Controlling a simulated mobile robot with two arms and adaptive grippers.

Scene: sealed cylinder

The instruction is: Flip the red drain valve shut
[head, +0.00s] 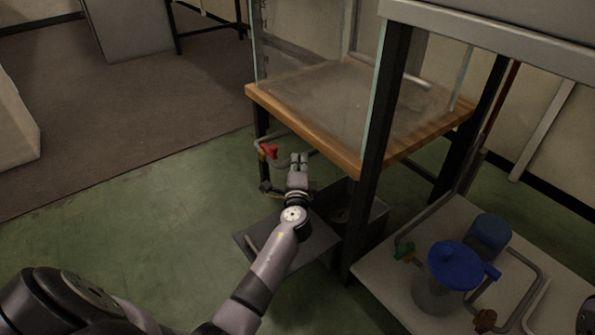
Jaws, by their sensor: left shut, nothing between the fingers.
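The red drain valve (268,151) sits on a pipe below the front left corner of the wooden-topped stand. Its handle shows as a small red piece; its exact angle is too small to tell. My left gripper (299,159) is shut and empty, just right of the valve and in front of the pipework. I cannot tell whether it touches the pipe. My right gripper is not clearly in view.
A glass tank (330,100) stands on the wooden top (300,124). A dark metal bin (352,206) is below it. Green floor (150,225) is clear at left.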

